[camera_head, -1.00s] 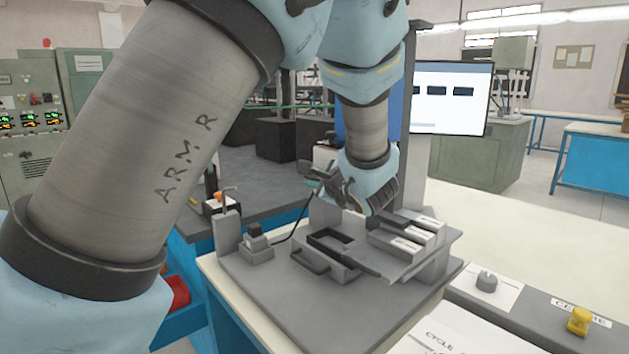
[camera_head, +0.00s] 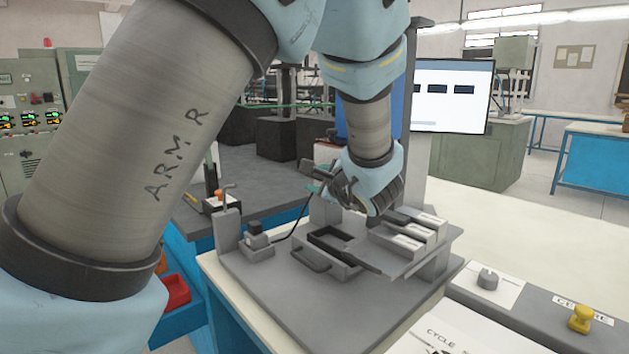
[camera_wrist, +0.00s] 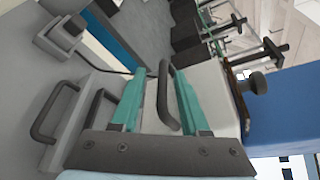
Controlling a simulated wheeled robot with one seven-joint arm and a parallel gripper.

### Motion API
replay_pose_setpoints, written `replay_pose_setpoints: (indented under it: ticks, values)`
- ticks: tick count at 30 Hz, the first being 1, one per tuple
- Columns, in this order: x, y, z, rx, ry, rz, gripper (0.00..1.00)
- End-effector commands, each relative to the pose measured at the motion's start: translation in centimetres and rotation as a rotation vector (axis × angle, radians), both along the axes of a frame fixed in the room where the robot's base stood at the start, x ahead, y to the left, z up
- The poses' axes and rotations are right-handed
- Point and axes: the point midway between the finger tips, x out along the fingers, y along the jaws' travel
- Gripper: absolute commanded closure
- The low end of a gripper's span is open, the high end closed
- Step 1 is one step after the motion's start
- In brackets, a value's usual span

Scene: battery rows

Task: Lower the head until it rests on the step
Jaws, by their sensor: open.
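My gripper (camera_head: 320,186) is over the back of the grey fixture. In the wrist view its two teal fingers (camera_wrist: 158,90) are open, one on each side of a dark bar handle (camera_wrist: 165,98). Gaps show between the handle and the fingers. The handle appears to stand on a pale grey block (camera_wrist: 215,95), perhaps the head; I cannot tell for sure. A dark knob (camera_wrist: 256,84) is to the right of this block. I cannot pick out the step; my arm hides part of the fixture's back.
The grey base plate (camera_head: 275,311) carries a tray with a handle (camera_head: 312,262), slots with white-labelled blocks (camera_head: 404,243) and a small cabled block (camera_head: 257,240). A knob (camera_head: 487,279) is on the right.

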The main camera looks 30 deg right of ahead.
Motion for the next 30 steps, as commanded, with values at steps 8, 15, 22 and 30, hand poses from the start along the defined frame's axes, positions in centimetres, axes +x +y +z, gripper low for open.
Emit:
replay_pose_setpoints:
  ticks: [8, 15, 22, 30]
  values:
    - [-5.3, 0.2, 0.9, -0.002, 0.003, -0.004, 0.55]
    - [-8.7, 0.4, 1.7, 0.0, 0.003, -0.003, 0.55]
    - [-9.6, 0.6, 2.0, 0.002, 0.004, 0.0, 0.55]
    - [-9.6, 0.6, 2.0, 0.002, 0.004, 0.0, 0.55]
